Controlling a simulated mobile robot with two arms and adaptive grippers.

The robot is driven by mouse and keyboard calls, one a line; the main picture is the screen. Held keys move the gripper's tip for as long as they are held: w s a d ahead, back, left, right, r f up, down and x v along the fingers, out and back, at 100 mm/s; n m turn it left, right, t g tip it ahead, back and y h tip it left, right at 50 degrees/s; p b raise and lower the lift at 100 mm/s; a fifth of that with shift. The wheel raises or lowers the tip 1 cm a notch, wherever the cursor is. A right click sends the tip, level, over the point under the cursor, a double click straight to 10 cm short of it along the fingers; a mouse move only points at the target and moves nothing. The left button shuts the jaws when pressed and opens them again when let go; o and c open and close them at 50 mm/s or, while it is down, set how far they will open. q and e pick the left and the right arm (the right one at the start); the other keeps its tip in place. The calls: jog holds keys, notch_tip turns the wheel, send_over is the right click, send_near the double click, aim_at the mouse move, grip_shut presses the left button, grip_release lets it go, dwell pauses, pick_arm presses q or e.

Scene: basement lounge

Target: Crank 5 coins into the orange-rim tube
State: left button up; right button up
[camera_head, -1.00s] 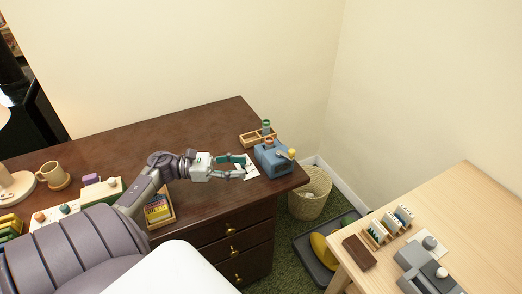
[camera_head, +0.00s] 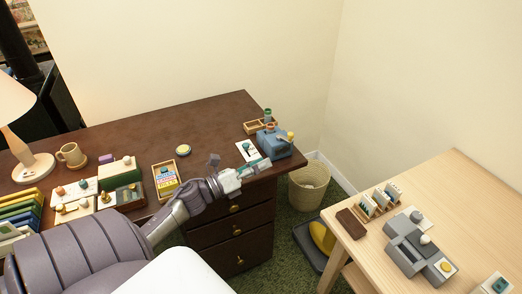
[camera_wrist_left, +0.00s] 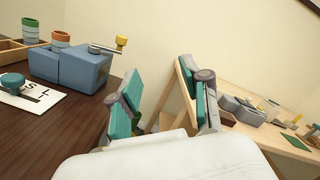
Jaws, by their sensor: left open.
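A blue box-shaped machine (camera_head: 274,144) stands near the right end of the dark desk; its crank arm ends in a yellow knob (camera_head: 290,136), also clear in the left wrist view (camera_wrist_left: 121,40). Behind the machine, the orange-rim tube (camera_wrist_left: 60,38) stands beside a green-rim tube (camera_wrist_left: 32,30). No loose coins can be made out. My left gripper (camera_head: 262,164) is open and empty in front of the machine, near the desk's front edge. In the left wrist view its two teal-padded fingers (camera_wrist_left: 160,95) are spread apart, right of the machine. My right gripper is not in view.
A white lettered card with a teal knob (camera_wrist_left: 12,81) lies left of the machine. A divided wooden tray (camera_head: 254,127) sits behind. A wicker basket (camera_head: 308,187) stands on the floor beside the desk. A light wooden table (camera_head: 462,190) with grey devices stands at right.

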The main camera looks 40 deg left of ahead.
pick_arm(q)
jog(key=s+d+f+n+g+y, duration=0.3)
jog(key=f+n+y, duration=0.1)
jog(key=n, duration=0.7)
jog(key=s+d+f+n+g+y, duration=0.3)
jog(key=f+n+y, duration=0.2)
jog(key=n, duration=0.6)
jog(key=shift+s+d+g, duration=0.3)
jog(key=shift+s, duration=0.05)
